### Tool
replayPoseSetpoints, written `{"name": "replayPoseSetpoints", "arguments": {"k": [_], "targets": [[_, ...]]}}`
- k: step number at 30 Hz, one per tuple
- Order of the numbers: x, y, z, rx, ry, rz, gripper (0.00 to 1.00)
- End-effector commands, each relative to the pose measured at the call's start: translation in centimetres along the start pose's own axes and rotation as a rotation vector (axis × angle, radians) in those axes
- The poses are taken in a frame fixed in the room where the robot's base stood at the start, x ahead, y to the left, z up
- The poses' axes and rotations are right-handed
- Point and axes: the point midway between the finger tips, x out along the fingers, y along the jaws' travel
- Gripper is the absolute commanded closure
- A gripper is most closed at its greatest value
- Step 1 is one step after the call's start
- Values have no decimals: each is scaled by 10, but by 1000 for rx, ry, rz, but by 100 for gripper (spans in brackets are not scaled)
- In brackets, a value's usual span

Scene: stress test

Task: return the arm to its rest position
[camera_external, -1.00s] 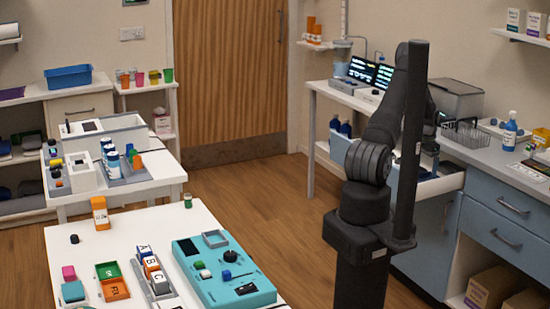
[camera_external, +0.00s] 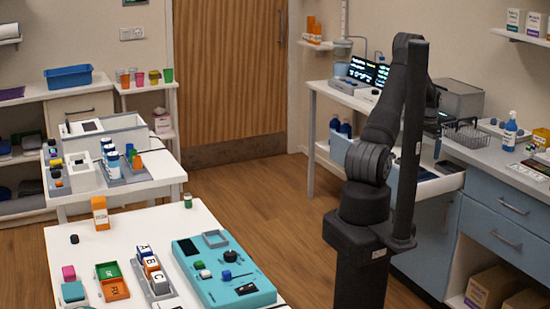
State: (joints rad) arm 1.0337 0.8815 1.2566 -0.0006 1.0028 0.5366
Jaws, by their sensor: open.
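My arm (camera_external: 385,120) stands at the centre right on its dark base. Its upper link rises from the shoulder to an elbow (camera_external: 408,45) near the top of the picture. A tall dark post (camera_external: 410,150) stands in front of the arm and covers part of it. The links beyond the elbow are mostly behind this post, with a dark piece showing just right of it. I cannot make out my gripper or its fingertips.
A white table (camera_external: 130,222) at the front left holds a teal case (camera_external: 245,290), letter blocks and coloured trays. A counter (camera_external: 500,172) with an open drawer (camera_external: 435,185), a wire basket (camera_external: 465,135) and a blue bottle (camera_external: 510,130) stands right of my arm. The wooden floor to the left is clear.

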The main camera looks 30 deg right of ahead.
Motion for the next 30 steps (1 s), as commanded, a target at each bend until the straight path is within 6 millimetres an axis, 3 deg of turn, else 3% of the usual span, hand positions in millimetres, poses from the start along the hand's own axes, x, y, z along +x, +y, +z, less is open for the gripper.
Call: {"name": "replayPoseSetpoints", "arguments": {"k": [11,19,30], "targets": [[79,1,1,0,-3,2,0],[23,0,0,0,3,-2,0],[-14,66,-2,4,1,0,0]]}}
